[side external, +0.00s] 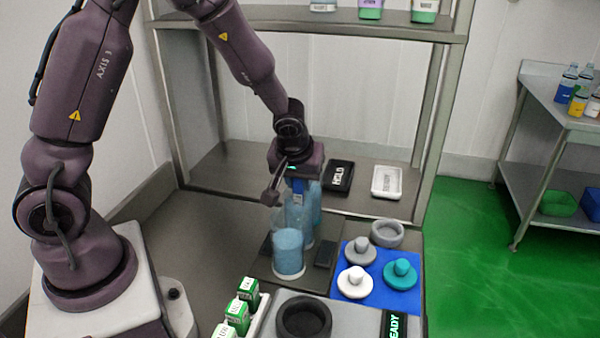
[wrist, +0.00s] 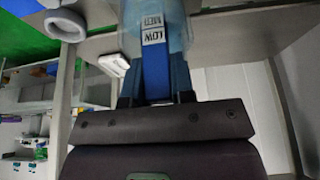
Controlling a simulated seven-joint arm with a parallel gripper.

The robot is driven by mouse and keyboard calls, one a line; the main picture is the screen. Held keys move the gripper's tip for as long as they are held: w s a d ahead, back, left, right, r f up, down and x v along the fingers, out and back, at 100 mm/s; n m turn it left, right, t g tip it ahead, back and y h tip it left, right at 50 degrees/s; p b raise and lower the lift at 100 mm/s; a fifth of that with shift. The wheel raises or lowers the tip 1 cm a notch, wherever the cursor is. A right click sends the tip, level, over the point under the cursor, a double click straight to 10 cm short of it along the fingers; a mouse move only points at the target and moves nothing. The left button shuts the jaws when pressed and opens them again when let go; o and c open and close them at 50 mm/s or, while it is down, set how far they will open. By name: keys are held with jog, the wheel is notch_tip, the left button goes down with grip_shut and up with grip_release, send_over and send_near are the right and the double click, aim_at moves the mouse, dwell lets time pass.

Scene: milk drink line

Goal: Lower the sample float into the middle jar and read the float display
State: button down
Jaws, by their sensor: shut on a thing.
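My gripper (side external: 297,181) points down above the jars and is shut on a blue stem, which I take to be the sample float (side external: 298,195). A clear jar (side external: 288,251) with pale blue contents stands upright in front. Another clear jar (side external: 313,210) shows partly behind it. The stem overlaps the jars in view; I cannot tell whether its lower end is inside one. Which jar is the middle one is unclear.
Green-topped cartons (side external: 240,312) stand at the front. A black tray (side external: 339,176) and a white tray (side external: 387,181) lie behind, under a metal shelf (side external: 330,22).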

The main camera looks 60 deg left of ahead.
dwell(0.4)
jog(key=shift+c, duration=1.6)
grip_release()
jog(key=shift+r, duration=4.45)
